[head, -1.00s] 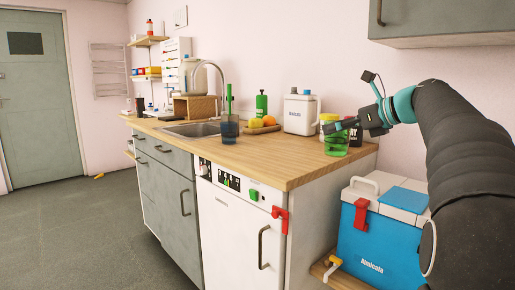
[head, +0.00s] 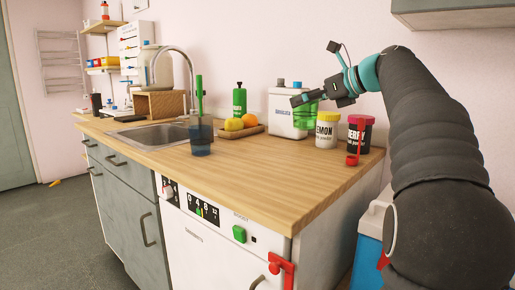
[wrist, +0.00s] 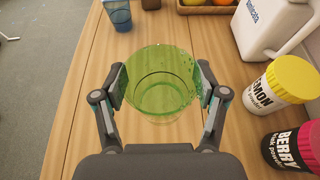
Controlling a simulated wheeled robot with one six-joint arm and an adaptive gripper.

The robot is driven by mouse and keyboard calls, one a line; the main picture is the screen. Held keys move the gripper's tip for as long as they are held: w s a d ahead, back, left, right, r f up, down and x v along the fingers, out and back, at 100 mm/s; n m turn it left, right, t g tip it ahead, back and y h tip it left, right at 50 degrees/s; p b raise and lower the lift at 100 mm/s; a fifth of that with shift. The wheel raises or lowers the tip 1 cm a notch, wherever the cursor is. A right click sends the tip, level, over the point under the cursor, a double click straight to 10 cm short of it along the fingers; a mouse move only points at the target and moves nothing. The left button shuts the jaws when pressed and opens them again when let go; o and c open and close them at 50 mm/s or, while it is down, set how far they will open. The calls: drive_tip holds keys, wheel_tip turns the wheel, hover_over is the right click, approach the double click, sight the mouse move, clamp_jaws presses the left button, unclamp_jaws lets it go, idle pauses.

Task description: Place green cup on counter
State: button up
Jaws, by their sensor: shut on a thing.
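The green cup (head: 308,116) is see-through and upright, in front of the white canister. My gripper (head: 300,98) is shut on it from both sides. In the wrist view the cup (wrist: 158,85) sits between the two fingers of my gripper (wrist: 160,86), with wood grain visible around it. The wooden counter (head: 245,170) lies below. In the head view the cup's bottom looks raised above the counter top. My fingers hide part of the cup's rim in the head view.
A yellow-lidded lemon jar (head: 326,131) and a pink-and-black berry jar (head: 360,136) stand right of the cup. The white canister (head: 283,112), fruit tray (head: 256,130) and blue cup (head: 201,136) stand further left. The counter's front middle is clear.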

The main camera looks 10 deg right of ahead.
drive_tip(key=shift+w+a+f+b, duration=0.4)
drive_tip(key=shift+a+f+b, duration=0.2)
drive_tip(key=shift+a+f, duration=1.05)
drive_tip(key=shift+w+a+f+b, duration=0.35)
drive_tip(key=shift+a+f+b, duration=0.2)
drive_tip(key=shift+a+f, duration=1.1)
drive_tip(key=shift+w+a+f+b, duration=0.4)
drive_tip(key=shift+a+f+b, duration=0.2)
drive_tip(key=shift+a+f, duration=1.05)
drive_tip(key=shift+d+f, duration=0.1)
drive_tip(key=shift+f, duration=0.05)
drive_tip(key=o, duration=1.3)
drive_tip(key=v, duration=1.2)
drive_tip(key=shift+p, duration=0.35)
